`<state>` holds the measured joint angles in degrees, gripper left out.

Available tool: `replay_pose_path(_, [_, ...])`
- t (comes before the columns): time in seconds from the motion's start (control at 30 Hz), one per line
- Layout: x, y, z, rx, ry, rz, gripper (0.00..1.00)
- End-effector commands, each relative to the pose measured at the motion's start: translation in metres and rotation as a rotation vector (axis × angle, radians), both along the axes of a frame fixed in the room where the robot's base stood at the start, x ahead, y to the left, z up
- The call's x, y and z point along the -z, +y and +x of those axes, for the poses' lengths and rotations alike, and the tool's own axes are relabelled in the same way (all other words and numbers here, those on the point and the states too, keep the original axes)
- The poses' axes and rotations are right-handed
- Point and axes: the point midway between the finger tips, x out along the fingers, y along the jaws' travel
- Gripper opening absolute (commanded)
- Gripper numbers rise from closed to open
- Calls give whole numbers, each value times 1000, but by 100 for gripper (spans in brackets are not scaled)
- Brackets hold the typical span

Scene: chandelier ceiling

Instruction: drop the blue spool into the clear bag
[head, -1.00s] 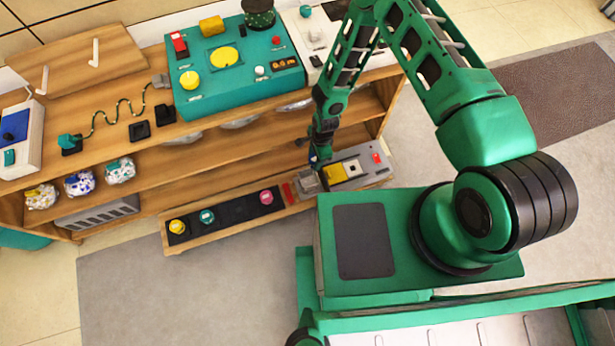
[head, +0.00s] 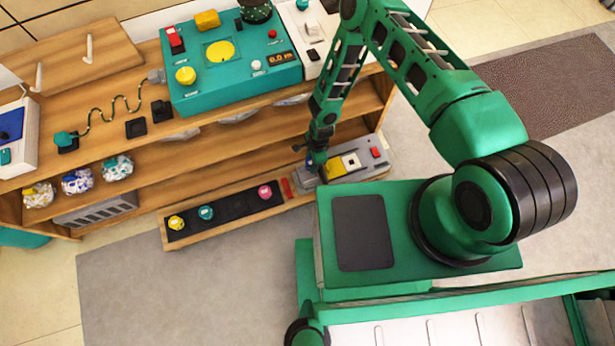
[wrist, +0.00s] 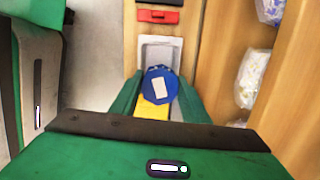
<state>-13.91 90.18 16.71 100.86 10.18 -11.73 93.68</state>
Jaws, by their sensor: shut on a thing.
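The blue spool (wrist: 160,83), with a white label on top, is between the green fingertips of my gripper (wrist: 158,92) in the wrist view. My gripper is shut on it. In the head view my gripper (head: 316,166) is low over the grey device (head: 345,166) at the right of the lower shelf. A pale, open rectangular tray or bag mouth (wrist: 160,48) is just beyond the spool in the wrist view; I cannot tell whether it is the clear bag. Whether the spool touches anything below is hidden.
Several filled clear bags (head: 117,167) stand on the middle shelf at left. A black strip (head: 230,206) holds yellow, teal and pink spools. A red block (head: 286,188) sits beside the device. A teal console (head: 230,65) stands on the top. The shelf boards enclose the gripper's far side.

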Motion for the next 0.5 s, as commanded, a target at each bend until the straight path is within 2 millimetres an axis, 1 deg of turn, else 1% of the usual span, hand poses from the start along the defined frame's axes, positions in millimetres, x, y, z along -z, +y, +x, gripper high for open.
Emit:
replay_pose_path(0.17, [0,0,0,0,0,0,17])
replay_pose_path(0.2, [0,0,0,0,0,0,51])
replay_pose_path(0.23, [0,0,0,0,0,0,58])
replay_pose_path(0.27, [0,0,0,0,0,0,63])
replay_pose_path(0.5, [0,0,0,0,0,0,63])
